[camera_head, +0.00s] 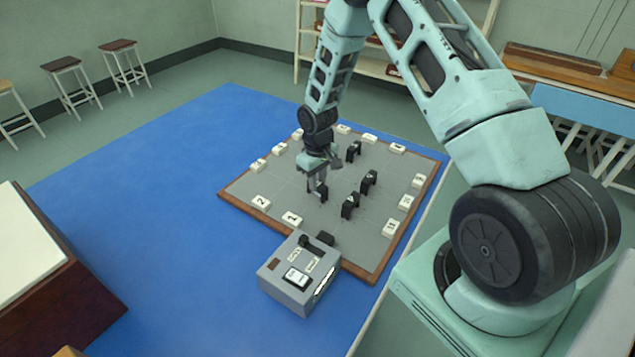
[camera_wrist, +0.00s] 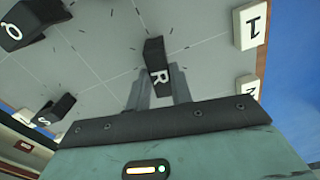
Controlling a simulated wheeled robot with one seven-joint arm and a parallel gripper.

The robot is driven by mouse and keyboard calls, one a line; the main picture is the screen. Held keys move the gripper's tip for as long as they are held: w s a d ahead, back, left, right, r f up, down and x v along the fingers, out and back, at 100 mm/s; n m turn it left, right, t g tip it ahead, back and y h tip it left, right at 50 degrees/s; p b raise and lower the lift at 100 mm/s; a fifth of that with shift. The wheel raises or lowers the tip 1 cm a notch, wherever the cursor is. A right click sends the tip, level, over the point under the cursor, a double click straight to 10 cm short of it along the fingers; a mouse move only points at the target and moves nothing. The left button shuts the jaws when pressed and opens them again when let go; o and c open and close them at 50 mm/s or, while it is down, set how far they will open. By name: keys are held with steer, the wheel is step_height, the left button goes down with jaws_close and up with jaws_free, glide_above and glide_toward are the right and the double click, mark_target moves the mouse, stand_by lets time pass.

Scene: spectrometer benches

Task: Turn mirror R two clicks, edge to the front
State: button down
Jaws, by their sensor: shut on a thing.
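Mirror R (camera_wrist: 156,75) is a small black block with a white letter R on its top. In the wrist view it stands between the two grey fingers of my gripper (camera_wrist: 158,95). In the head view my gripper (camera_head: 317,186) points down at the board and is shut on mirror R (camera_head: 322,194), near the board's front left part. The fingers and wrist partly hide the mirror there. Its lower part is hard to see. The grey board (camera_head: 245,187) has a wooden rim and faint lines. Which face of mirror R is its edge, I cannot tell.
Other black mirrors stand close by: Q (camera_wrist: 30,22) and S (camera_wrist: 52,115), and several in the head view (camera_head: 350,206). White numbered blocks such as 1 (camera_head: 291,219) and 2 (camera_head: 261,202) line the board. A grey box (camera_head: 290,290) stands at the front rim.

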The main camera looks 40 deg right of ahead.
steer(key=shift+n, duration=0.9)
steer(key=c, duration=1.2)
jaws_free()
steer(key=shift+c, duration=0.2)
steer(key=shift+r, duration=0.1)
step_height(320, 180, up, 17)
steer(key=b, duration=0.3)
steer(key=shift+r, duration=0.15)
